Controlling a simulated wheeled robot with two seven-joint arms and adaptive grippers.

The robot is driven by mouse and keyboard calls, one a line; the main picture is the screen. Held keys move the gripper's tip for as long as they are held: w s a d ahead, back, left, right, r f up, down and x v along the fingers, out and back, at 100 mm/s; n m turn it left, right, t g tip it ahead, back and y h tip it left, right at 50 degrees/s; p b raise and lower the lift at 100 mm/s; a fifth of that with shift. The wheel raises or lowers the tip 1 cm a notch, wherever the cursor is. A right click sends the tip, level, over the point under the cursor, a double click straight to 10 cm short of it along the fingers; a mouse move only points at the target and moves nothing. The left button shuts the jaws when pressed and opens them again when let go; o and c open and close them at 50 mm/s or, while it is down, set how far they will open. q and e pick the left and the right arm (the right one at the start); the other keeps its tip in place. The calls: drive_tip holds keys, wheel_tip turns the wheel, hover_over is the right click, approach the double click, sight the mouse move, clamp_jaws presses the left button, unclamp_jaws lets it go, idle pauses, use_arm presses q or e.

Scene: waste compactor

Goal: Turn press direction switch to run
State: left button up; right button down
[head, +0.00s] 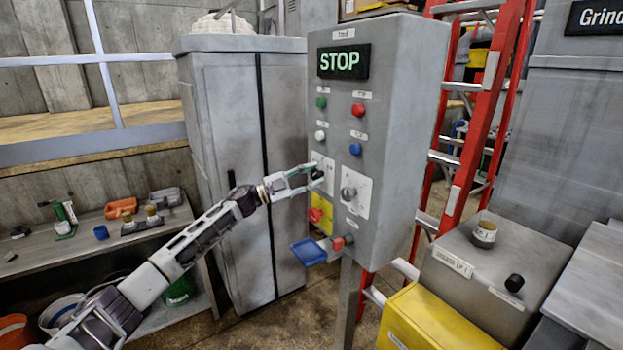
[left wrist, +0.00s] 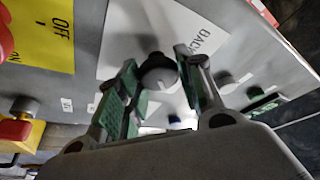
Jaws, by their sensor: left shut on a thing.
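The grey control box (head: 375,120) stands on a post in the head view, its display (head: 343,61) reading STOP in green. A black rotary switch (head: 317,173) sits on the left white plate, partly covered by my left gripper (head: 292,184). In the left wrist view the switch (left wrist: 159,76) shows a pale round face and dark side between the two green-padded fingers of my left gripper (left wrist: 156,62). The gripper is shut on it. The plate's printing is partly hidden, and the switch's exact pointer direction is unclear. My right gripper is out of view.
A red ladder (head: 480,110) stands behind the box.

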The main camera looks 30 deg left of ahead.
use_arm(q)
drive_tip(key=shift+m, duration=0.5)
drive_tip(key=o, duration=1)
drive_tip(key=shift+s+a, duration=0.1)
drive_tip(key=shift+v, duration=5.85)
drive_tip(key=shift+a+r, duration=0.1)
drive_tip(key=shift+a, duration=0.1)
